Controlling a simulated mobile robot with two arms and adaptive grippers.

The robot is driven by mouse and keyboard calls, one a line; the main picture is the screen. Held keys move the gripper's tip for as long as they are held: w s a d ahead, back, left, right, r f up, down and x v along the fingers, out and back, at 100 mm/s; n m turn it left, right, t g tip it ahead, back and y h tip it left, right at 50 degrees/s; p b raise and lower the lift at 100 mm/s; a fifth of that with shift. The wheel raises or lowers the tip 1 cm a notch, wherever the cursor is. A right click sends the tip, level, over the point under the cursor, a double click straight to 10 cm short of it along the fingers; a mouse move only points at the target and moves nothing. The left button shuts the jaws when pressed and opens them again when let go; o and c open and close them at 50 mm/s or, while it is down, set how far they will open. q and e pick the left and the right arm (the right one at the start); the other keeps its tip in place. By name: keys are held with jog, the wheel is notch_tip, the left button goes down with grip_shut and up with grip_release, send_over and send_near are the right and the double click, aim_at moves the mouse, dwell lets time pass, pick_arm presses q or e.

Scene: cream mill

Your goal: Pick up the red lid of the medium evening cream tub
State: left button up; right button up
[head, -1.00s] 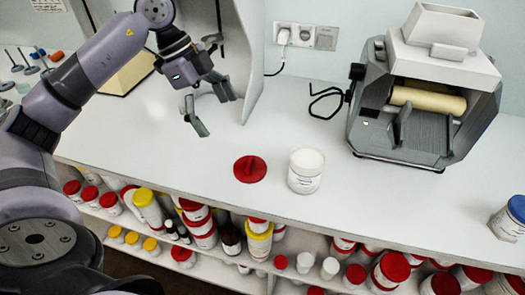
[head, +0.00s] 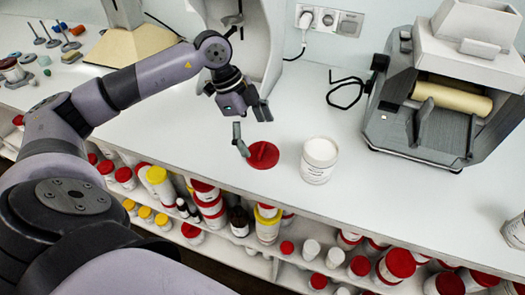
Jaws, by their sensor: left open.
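The red lid (head: 265,155) lies flat on the white worktop, with a raised grip across its top. The white cream tub (head: 319,162) stands open and upright just to the right of the lid, its label facing front. My left gripper (head: 253,132) is open and empty above and slightly left of the lid, fingers pointing down. One finger overlaps the lid's left edge in the picture; I cannot tell whether it touches. My right gripper is not in view.
A grey roller mill (head: 440,90) stands at the back right, with its black crank handle (head: 350,92) beside it. Shelves below hold several jars. Worktop right of the tub is clear.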

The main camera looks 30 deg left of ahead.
aim_at(262, 148)
pick_arm(q)
jog(key=p+x, duration=0.1)
jog(key=x, duration=0.2)
jog(key=shift+s+d+f, duration=0.1)
jog(key=shift+d+f, duration=0.2)
jog(key=shift+d, duration=0.05)
jog(key=shift+d+f, duration=0.15)
jog(key=shift+f, duration=0.35)
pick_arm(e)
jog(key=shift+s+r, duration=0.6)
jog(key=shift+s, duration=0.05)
pick_arm(q)
jog(key=shift+c, duration=0.5)
jog(key=c, duration=0.7)
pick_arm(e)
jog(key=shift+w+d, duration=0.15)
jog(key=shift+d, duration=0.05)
